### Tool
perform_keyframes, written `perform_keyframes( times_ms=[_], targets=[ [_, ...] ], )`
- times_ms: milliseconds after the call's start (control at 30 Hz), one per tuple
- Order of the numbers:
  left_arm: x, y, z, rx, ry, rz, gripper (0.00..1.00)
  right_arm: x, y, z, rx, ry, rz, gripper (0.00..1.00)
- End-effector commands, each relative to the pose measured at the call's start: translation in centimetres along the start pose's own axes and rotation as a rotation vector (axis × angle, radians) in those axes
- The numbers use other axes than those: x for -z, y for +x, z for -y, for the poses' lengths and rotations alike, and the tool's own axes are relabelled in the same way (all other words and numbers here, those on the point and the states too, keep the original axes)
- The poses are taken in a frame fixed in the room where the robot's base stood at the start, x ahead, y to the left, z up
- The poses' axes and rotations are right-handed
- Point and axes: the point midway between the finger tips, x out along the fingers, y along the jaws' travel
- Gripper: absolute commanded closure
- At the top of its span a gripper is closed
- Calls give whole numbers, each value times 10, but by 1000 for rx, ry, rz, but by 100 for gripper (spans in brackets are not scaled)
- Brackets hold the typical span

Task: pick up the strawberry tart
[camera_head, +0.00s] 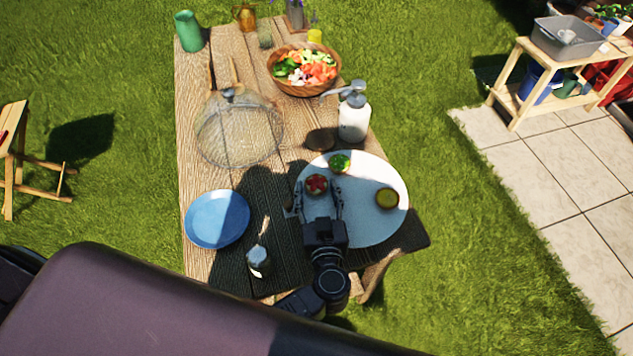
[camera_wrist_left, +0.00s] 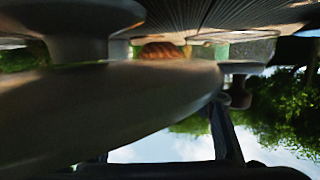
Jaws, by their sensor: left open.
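The strawberry tart (camera_head: 316,184), small and round with a red top, sits on the left part of a white round board (camera_head: 365,215). My left gripper (camera_head: 319,187) is open over the board, with one finger on each side of the tart. I cannot tell whether the fingers touch it. My right gripper is out of view.
A green-topped tart (camera_head: 340,162) and a yellowish tart (camera_head: 387,198) share the board. A white pump bottle (camera_head: 354,118) stands behind it. A blue plate (camera_head: 217,219), a small jar (camera_head: 258,260), a mesh cover (camera_head: 239,130) and a salad bowl (camera_head: 304,88) are on the wooden table.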

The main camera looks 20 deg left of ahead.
Motion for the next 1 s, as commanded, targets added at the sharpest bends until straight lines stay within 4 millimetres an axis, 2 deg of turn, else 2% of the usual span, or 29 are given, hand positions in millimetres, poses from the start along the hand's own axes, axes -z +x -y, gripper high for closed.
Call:
perform_keyframes(
  times_ms=[200, 500, 833, 1000],
  targets=[
    [0, 1, 0, -1, 0, 0, 51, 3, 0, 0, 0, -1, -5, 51],
    [0, 0, 0, -1, 0, -1, 82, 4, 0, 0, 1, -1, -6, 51],
    [4, -1, 0, -1, -2, 0, 82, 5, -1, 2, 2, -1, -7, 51],
    [21, -5, -1, -2, -5, 0, 82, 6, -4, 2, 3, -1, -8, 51]
  ],
)
